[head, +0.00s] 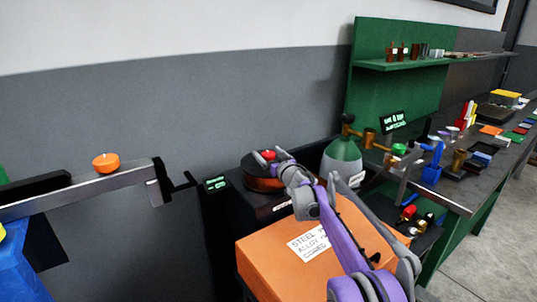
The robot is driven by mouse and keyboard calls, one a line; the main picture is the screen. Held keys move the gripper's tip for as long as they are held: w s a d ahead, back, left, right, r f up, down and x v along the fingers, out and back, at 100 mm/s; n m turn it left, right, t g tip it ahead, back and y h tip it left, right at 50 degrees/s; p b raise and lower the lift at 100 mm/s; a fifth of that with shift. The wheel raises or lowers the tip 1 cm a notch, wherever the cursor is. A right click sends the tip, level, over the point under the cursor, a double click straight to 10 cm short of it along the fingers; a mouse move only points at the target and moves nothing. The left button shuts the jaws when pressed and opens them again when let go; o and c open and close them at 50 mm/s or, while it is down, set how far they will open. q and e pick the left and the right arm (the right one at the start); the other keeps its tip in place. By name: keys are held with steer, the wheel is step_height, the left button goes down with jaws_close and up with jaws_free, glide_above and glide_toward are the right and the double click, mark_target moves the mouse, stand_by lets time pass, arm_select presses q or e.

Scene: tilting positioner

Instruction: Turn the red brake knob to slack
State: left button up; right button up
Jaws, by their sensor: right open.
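The red brake knob (268,155) sits on top of a round dark brown drum (262,183), on a dark box-shaped stand near the middle of the head view. My right gripper (270,158) reaches it from the lower right, its arm crossing above an orange box. Its two grey fingertips are open, one on each side of the red knob. I cannot tell whether they touch it. The gripper partly hides the drum and knob. My left gripper is not in view.
An orange box (262,257) with a steel alloy label lies under my right arm. A green gas cylinder (342,167) stands right behind the arm. A cluttered bench (462,190) runs along the right. A metal beam (90,190) with an orange disc (106,163) is at left.

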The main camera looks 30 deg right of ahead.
steer(key=c, duration=1.4)
steer(key=shift+d+n+y, duration=0.2)
steer(key=shift+n+y, duration=0.5)
steer(key=shift+y, duration=0.4)
steer(key=n+y, duration=0.1)
steer(key=y, duration=0.1)
steer(key=n+y+p, duration=0.1)
steer(key=shift+a+r+g+y, duration=0.1)
steer(key=shift+r+g+y, duration=0.1)
steer(key=shift+g+y, duration=0.15)
steer(key=shift+a+f+n+y, duration=0.1)
steer(key=shift+f+n+y, duration=0.05)
steer(key=shift+n+y, duration=0.5)
steer(key=o, duration=1.4)
steer(key=v, duration=1.1)
steer(key=shift+b, duration=0.4)
